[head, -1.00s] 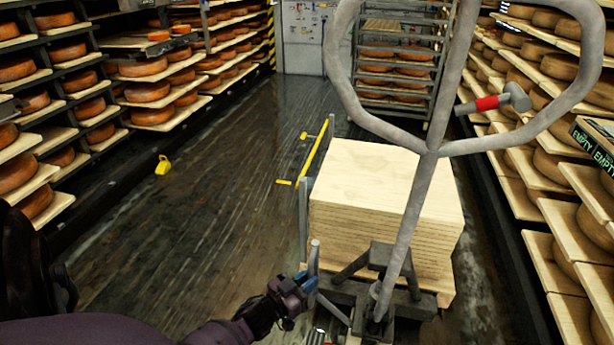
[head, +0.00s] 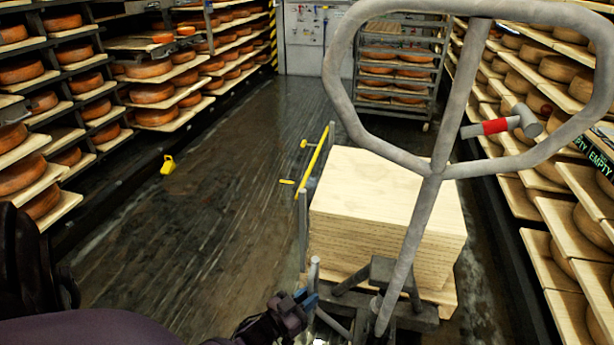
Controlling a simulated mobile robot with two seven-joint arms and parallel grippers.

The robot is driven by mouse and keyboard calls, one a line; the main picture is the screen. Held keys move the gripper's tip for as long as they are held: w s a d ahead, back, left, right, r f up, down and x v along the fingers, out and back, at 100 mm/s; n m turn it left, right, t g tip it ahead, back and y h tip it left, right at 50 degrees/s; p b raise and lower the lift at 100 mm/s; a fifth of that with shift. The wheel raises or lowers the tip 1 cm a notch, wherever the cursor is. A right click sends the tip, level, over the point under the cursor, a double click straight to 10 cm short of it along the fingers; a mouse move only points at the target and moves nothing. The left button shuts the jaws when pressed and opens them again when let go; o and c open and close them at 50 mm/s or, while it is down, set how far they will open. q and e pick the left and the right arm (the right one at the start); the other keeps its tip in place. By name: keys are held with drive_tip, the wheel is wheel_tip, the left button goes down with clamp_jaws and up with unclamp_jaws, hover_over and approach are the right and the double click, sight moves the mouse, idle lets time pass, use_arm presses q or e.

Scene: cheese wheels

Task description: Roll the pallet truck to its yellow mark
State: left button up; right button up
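The pallet truck stands before me in the head view, its grey loop handle (head: 437,171) rising across the right half. It carries a stack of pale wooden boards (head: 385,190), and its dark base (head: 415,318) shows below. Yellow strips (head: 287,181) show left of the stack; a longer yellow bar (head: 315,160) beside grey posts runs along it. Whether the bar is on the floor or raised is unclear. My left gripper (head: 307,302) is at the bottom centre, beside a short grey post (head: 314,271) of the truck; its grip is unclear. My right gripper is out of view.
Cheese shelves line the left (head: 150,94) and right (head: 570,240). A wheeled rack of cheeses (head: 398,70) stands beyond the stack. A small yellow object (head: 168,164) lies on the left floor. The dark floor (head: 220,170) between is clear. A red-banded hammer-like tool (head: 497,126) shows at right.

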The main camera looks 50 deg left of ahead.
use_arm(q)
drive_tip(key=o, duration=0.4)
drive_tip(key=shift+w+d, duration=0.25)
drive_tip(key=shift+d, duration=0.35)
drive_tip(key=shift+o, duration=0.2)
drive_tip(key=shift+a, duration=0.1)
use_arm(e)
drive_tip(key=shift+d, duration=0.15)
use_arm(q)
drive_tip(key=shift+s+a, duration=0.1)
drive_tip(key=shift+s, duration=0.05)
drive_tip(key=s+p, duration=0.1)
drive_tip(key=s, duration=0.9)
drive_tip(key=shift+s+a, duration=0.2)
drive_tip(key=shift+s, duration=0.15)
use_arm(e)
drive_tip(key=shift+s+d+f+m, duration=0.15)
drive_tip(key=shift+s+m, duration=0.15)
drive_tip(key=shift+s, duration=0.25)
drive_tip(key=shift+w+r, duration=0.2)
